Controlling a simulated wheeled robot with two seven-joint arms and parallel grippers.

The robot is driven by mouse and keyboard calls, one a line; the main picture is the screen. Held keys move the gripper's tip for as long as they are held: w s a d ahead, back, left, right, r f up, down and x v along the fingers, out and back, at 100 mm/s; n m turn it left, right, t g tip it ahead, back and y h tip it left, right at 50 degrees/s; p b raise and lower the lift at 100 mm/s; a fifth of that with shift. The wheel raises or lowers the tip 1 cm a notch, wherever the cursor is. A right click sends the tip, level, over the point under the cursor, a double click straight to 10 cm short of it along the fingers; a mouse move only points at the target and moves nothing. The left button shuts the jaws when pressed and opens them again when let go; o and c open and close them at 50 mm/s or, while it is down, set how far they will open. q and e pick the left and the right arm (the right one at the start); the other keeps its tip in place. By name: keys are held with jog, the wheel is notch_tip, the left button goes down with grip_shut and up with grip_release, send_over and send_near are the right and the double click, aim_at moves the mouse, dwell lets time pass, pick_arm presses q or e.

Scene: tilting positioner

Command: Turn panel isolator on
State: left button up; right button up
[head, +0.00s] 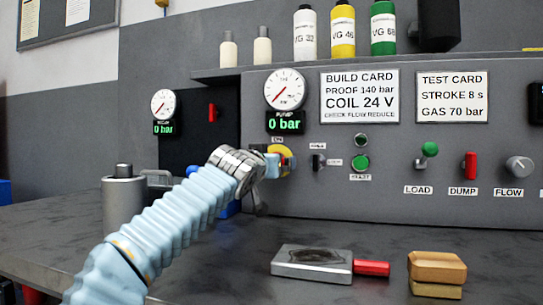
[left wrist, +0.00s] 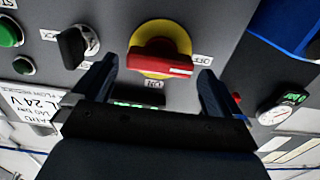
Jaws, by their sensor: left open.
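The panel isolator is a red rotary handle on a round yellow plate (head: 289,155), partly hidden behind my left gripper (head: 271,164) in the head view. In the left wrist view the red handle (left wrist: 160,59) lies roughly crosswise, its white-marked end towards the OFF label (left wrist: 204,61). The ON label (left wrist: 153,84) is below the plate there. My left gripper (left wrist: 157,78) is open, its two fingers on either side of the handle and apart from it. Nothing is between the fingers except the view of the isolator. My right gripper is not in view.
A black selector switch (head: 318,161) and a green button (head: 360,161) sit right of the isolator. Further right are the LOAD lever (head: 428,151) and red DUMP lever (head: 470,166). A metal block (head: 312,263) and a wooden block (head: 436,271) lie on the bench.

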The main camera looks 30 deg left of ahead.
pick_arm(q)
jog(key=shift+x, duration=0.8)
jog(key=c, duration=0.8)
jog(key=shift+c, duration=0.2)
